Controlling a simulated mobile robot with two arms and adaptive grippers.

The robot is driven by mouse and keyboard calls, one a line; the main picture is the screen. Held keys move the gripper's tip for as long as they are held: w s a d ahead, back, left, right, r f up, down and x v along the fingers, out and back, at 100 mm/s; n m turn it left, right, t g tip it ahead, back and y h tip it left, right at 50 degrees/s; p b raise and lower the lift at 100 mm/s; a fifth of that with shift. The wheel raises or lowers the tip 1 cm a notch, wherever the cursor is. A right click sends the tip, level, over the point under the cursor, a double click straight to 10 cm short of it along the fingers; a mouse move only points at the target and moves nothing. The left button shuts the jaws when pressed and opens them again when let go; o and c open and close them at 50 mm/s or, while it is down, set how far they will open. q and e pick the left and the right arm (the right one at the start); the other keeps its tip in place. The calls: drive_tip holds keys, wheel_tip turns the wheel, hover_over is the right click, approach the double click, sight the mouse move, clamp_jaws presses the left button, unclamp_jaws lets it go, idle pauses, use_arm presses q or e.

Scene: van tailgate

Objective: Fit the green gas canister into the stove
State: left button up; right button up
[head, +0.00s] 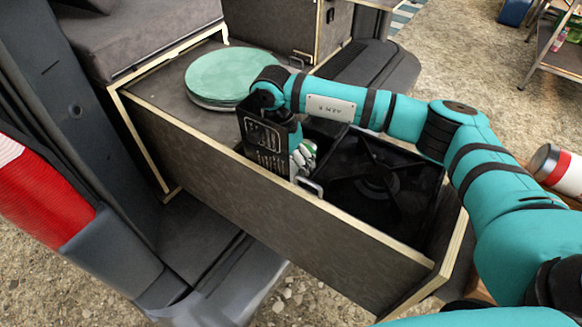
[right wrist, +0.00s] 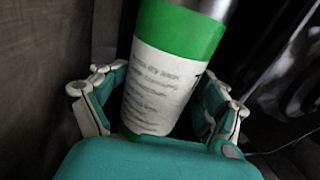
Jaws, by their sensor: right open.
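The stove (head: 375,185) is black, with a burner and pan supports, and sits in the open drawer box on the right. My right gripper (head: 303,160) reaches down into the box's compartment left of the stove. In the right wrist view, the green gas canister (right wrist: 163,75) has a white printed label and a silver end. It lies between the open fingers of my right gripper (right wrist: 160,105), which stand on both sides of it with gaps visible. In the head view the canister is mostly hidden by the wrist and gripper. My left gripper is not in view.
A round green-topped stack (head: 225,75) lies on the drawer unit's top behind my wrist. The drawer's wooden front wall (head: 290,215) runs close to the gripper. A red-and-white can (head: 560,170) is at the far right. A metal rack (head: 555,45) stands behind on gravel.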

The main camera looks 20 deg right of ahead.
drive_tip(key=shift+s+f, duration=0.1)
drive_tip(key=shift+r, duration=0.25)
wheel_tip(320, 180, up, 10)
drive_tip(key=shift+f, duration=0.15)
idle(0.5)
